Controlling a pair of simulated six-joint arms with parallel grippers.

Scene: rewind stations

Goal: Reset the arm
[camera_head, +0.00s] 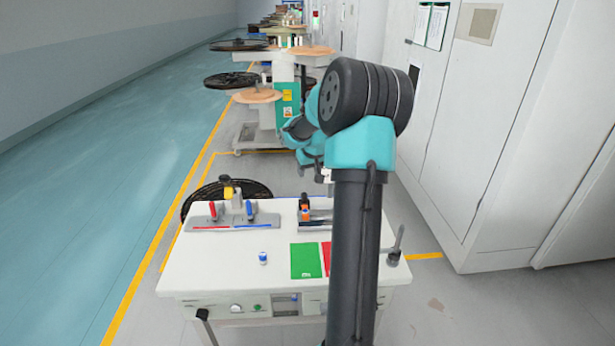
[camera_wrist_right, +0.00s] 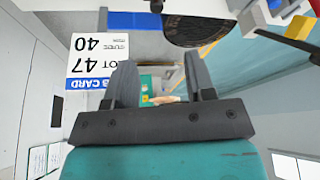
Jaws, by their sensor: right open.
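My right arm, in black and teal, rises in front of the table in the head view and bends away from me. My right gripper (camera_head: 322,176) is small there and partly hidden by the arm. In the right wrist view my right gripper (camera_wrist_right: 160,68) has its two grey fingers apart, with nothing seen between them. A white and blue card (camera_wrist_right: 97,58) shows upside down beyond the left finger; I cannot tell how far away it is. My left arm and gripper are not in view.
The white table (camera_head: 215,270) holds a red-and-blue-handled fixture (camera_head: 235,215), a small blue-topped item (camera_head: 263,258), a green mat (camera_head: 306,260) and a partly hidden red mat (camera_head: 327,257). Another station (camera_head: 270,110) stands behind. White cabinets (camera_head: 480,130) line the right; the teal floor at left is clear.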

